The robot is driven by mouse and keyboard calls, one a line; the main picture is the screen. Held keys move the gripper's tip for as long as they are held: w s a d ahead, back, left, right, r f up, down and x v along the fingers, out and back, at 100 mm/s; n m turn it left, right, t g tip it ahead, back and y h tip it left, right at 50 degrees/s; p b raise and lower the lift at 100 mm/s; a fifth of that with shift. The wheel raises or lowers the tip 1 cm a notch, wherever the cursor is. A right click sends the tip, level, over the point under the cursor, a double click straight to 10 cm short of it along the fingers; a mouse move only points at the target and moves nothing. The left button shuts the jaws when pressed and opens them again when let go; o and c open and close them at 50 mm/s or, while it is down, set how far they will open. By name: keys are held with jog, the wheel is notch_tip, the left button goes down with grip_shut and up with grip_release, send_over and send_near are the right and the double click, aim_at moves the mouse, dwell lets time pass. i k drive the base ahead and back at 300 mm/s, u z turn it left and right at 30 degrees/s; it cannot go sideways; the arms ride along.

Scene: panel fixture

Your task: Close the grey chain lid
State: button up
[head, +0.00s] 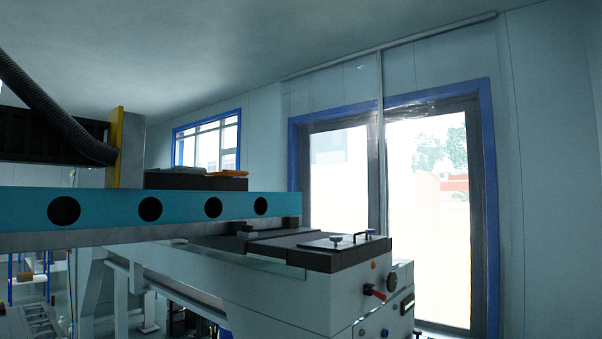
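A flat grey plate (328,243) with a small black handle (362,236) and a black knob (335,241) lies on the dark top of a light grey machine (290,295). It may be the grey chain lid, but I cannot tell for sure. Whether any lid is open or shut is not clear from here. My gripper is not in view.
A teal beam (180,208) with round black holes crosses the left and middle, above the machine. A dark ribbed hose (50,105) hangs at upper left beside a yellow-edged post (116,148). A red-handled lever (374,291) sticks out of the machine's end. Blue-framed glass doors (430,200) stand behind.

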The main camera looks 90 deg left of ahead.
aim_at(178, 169)
jog(key=u, duration=3.4)
